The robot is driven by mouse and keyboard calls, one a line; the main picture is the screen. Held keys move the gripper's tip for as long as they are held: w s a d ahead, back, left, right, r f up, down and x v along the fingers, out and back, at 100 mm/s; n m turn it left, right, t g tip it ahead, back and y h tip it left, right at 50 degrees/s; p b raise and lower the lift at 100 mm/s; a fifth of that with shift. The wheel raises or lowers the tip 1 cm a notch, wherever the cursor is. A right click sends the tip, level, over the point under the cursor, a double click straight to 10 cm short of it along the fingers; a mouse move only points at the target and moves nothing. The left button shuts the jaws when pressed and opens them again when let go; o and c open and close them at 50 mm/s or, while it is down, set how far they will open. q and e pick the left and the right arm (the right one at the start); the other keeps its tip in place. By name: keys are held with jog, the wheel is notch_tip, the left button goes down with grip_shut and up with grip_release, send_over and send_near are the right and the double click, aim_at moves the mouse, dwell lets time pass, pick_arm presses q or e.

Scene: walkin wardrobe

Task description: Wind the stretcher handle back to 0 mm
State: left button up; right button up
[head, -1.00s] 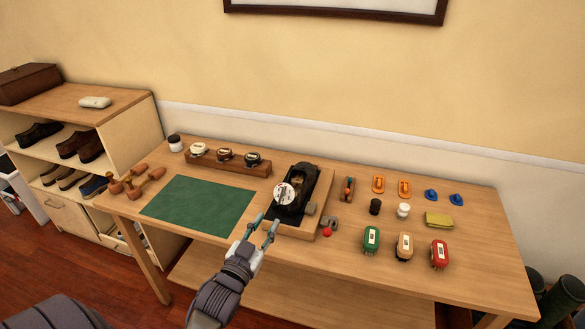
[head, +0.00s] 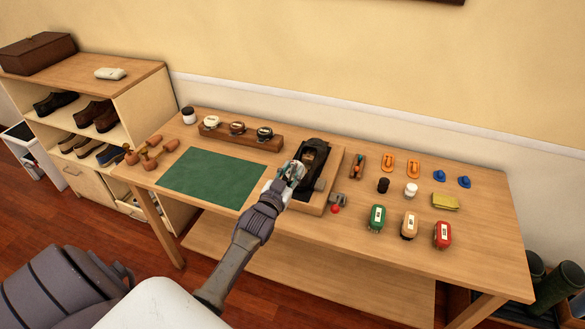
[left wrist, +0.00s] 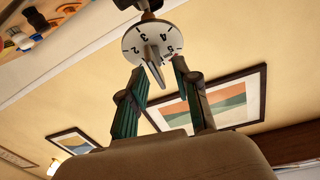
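The shoe stretcher with its dark shoe (head: 314,155) sits on a wooden base (head: 334,165) on the bench. The grey handle (left wrist: 153,64) stands out from the dial's face. My left gripper (head: 292,172) is at the front left of the stretcher and hides most of the dial in the head view. In the left wrist view its two fingers (left wrist: 160,68) are apart, one on each side of the handle; I cannot tell any contact. My right gripper is out of view.
A green mat (head: 212,177) lies left of the stretcher. A wooden rack (head: 240,138) with several tins stands behind. A red-knobbed clamp-like item (head: 336,205) and several brushes (head: 377,217) are to the right. A shoe shelf (head: 139,95) adjoins the bench's left end.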

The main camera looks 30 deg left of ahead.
pick_arm(q)
jog(key=shift+w, duration=0.3)
grip_shut()
jog(key=shift+s+a+f+n+y, duration=0.1)
jog(key=shift+n+y, duration=0.8)
jog(key=shift+n, duration=0.6)
grip_release()
